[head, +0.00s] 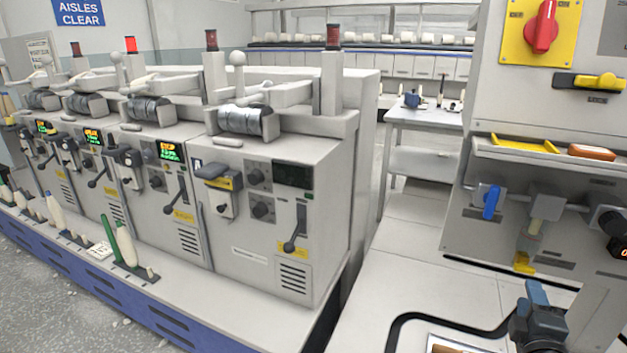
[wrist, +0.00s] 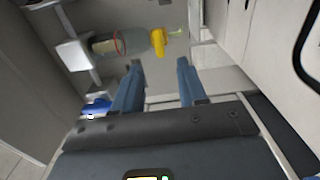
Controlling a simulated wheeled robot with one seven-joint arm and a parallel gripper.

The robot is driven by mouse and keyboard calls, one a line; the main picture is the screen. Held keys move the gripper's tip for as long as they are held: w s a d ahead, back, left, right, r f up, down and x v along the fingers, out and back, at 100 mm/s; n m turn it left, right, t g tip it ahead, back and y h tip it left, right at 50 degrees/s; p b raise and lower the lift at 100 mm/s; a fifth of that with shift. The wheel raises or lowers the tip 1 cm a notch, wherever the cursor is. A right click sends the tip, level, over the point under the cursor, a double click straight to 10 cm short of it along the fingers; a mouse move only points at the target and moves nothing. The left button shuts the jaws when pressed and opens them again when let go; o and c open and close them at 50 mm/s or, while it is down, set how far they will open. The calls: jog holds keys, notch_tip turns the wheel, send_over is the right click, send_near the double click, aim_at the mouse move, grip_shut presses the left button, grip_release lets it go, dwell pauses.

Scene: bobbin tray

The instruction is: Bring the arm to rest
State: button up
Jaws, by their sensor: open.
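My gripper (head: 535,294) is at the lower right of the head view, in front of the grey cabinet's lower part. In the wrist view my gripper (wrist: 160,64) shows two blue fingers spread apart, with nothing between them. Beyond the fingertips is a clear bowl-like fitting (wrist: 135,43) with a yellow end (wrist: 158,42). The fingers look apart from it.
The grey cabinet (head: 560,90) carries a red knob (head: 541,27), a blue valve handle (head: 491,202) and a shelf (head: 485,151) with an orange-brown item (head: 591,151). Winding machines (head: 270,225) stand left. A table (head: 425,117) stands behind. Pale floor (head: 400,270) between is clear.

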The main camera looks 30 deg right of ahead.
jog(key=s+a+m+t+y+p, duration=0.15)
jog(key=s+a+y, duration=0.3)
jog(key=a, duration=0.75)
jog(key=s+a+m+t+y+p, duration=0.15)
jog(key=s+a+y, duration=0.35)
jog(key=a, duration=0.7)
jog(key=s+a+r+m+y+p, duration=0.2)
jog(key=s+a+r+m+y, duration=0.2)
jog(key=s+a+r, duration=0.7)
jog(key=shift+s+a+r+m+p, duration=0.35)
jog(key=shift+s+a+m, duration=0.2)
jog(key=shift+s, duration=0.6)
jog(key=shift+o, duration=0.3)
jog(key=shift+f, duration=0.1)
